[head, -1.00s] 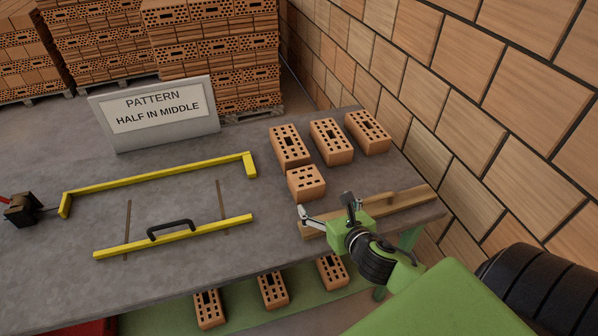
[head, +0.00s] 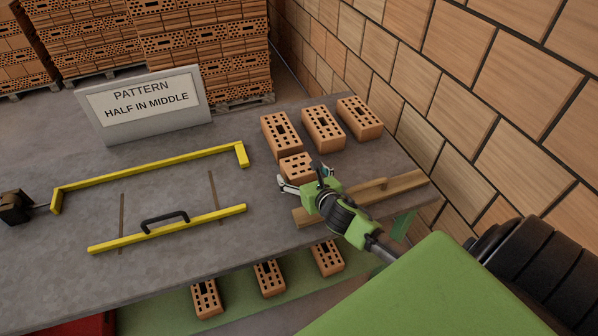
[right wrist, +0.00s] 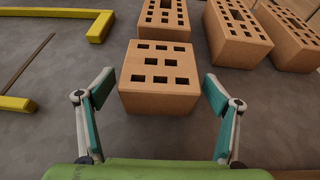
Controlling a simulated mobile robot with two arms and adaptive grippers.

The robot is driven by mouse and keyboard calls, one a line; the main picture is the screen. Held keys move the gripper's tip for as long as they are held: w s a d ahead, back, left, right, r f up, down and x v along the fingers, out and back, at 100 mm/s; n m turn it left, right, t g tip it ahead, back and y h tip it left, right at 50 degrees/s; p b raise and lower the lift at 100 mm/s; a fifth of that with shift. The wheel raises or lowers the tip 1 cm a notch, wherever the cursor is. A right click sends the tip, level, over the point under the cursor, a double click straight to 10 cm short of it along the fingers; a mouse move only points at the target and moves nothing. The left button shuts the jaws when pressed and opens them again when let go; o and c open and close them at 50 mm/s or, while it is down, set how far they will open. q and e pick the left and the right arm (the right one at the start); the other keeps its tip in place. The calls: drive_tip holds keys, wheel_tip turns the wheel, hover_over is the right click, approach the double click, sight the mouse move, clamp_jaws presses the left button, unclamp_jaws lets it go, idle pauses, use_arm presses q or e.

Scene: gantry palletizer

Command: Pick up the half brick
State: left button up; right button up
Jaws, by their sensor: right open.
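The half brick (head: 296,165) is a short orange block with holes in its top. It lies on the grey table (head: 190,258) just in front of a full brick (head: 281,130). My right gripper (head: 303,178) is open at its near side and partly covers it in the head view. In the right wrist view the half brick (right wrist: 158,90) sits centred ahead between the open fingers (right wrist: 160,95), with gaps on both sides. My left gripper is not in view.
Two more full bricks (head: 323,128) (head: 360,118) lie to the right. A wooden piece with a handle (head: 400,183) lies near my right gripper. A yellow frame (head: 150,168) and a yellow bar with a black handle (head: 200,219) lie left. A sign (head: 146,103) stands behind.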

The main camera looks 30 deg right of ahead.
drive_tip(key=shift+x, duration=1.45)
drive_tip(key=c, duration=1.7)
drive_tip(key=shift+o, duration=0.2)
drive_tip(key=shift+r, duration=0.15)
